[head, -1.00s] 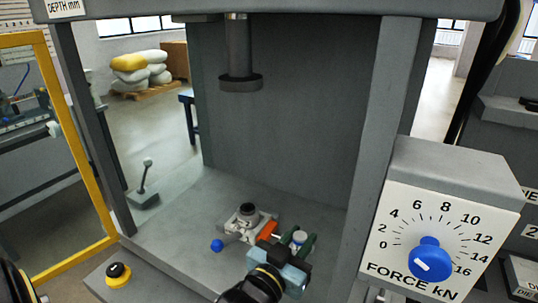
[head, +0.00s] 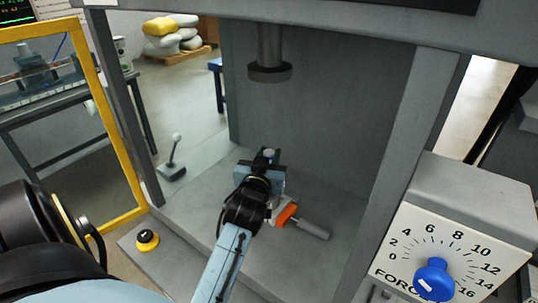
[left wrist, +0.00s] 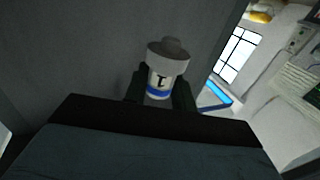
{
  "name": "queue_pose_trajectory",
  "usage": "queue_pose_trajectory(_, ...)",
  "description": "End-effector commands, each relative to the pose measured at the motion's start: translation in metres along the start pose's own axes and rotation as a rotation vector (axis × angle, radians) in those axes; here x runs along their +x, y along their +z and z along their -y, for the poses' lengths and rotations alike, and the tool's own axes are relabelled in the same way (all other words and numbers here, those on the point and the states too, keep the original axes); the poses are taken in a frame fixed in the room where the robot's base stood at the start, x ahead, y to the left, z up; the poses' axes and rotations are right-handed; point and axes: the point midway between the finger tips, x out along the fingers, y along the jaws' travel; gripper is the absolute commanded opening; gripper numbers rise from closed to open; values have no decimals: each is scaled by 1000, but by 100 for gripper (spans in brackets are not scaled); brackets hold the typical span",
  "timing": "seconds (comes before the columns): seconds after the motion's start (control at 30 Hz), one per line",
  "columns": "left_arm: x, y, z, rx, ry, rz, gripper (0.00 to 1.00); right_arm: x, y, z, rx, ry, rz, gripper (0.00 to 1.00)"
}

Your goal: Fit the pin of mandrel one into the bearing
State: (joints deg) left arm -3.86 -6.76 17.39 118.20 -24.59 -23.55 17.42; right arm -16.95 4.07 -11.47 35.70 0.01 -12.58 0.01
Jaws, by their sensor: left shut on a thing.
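My left gripper (head: 268,160) is inside the press frame, low over its bed. In the left wrist view its two dark fingers (left wrist: 157,92) are shut on the mandrel (left wrist: 163,72), a pale cylinder with a grey stepped top, a dark mark like a 1 and a blue band. In the head view only the mandrel's small top (head: 268,153) shows between the fingers. The fixture on the bed is mostly covered by my gripper and wrist, with its orange part (head: 286,214) showing. The bearing is hidden, so I cannot tell whether the pin touches it. My right gripper is out of view.
The press ram (head: 270,70) hangs above my gripper, with a gap between. The press post (head: 405,160) and force box (head: 450,220) stand on the right. A yellow guard frame (head: 105,95) and a small lever (head: 174,165) are left. The bed's left part is bare.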

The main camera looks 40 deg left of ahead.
Motion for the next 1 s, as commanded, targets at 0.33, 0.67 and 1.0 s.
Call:
queue_pose_trajectory(0.33, -1, 7, 0, -2, 1, -3, 0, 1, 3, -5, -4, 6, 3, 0)
queue_pose_trajectory(0.67, -1, 38, -1, -1, 2, -2, 0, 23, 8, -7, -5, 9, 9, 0)
queue_pose_trajectory(1.0, -1, 57, 0, -1, 2, -4, 0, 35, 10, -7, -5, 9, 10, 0)
